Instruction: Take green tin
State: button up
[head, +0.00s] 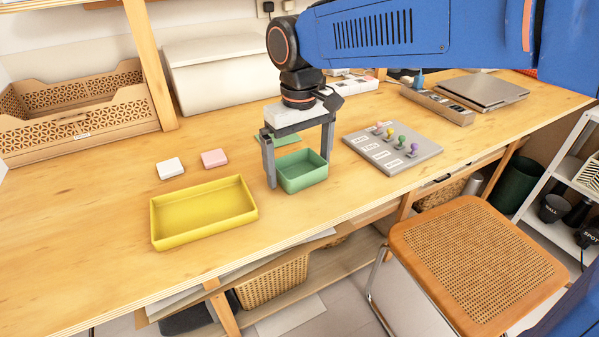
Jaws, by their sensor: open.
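The green tin (302,181) is a small open square box on the wooden table near its front edge. A green flat piece (277,143), perhaps its lid, lies just behind it, partly hidden by my gripper. My gripper (299,174) points down at the tin with its jaws open. One finger is by the tin's left side and the other is at its back right. I cannot tell whether either finger touches the tin. The tin looks empty.
A yellow tray (203,213) stands left of the tin, with a white block (170,168) and a pink block (214,158) behind it. A grey board with coloured knobs (391,148) lies right. A chair (478,262) stands at the table's front.

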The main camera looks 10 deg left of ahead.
jog(key=c, duration=1.1)
jog(key=shift+r, duration=0.1)
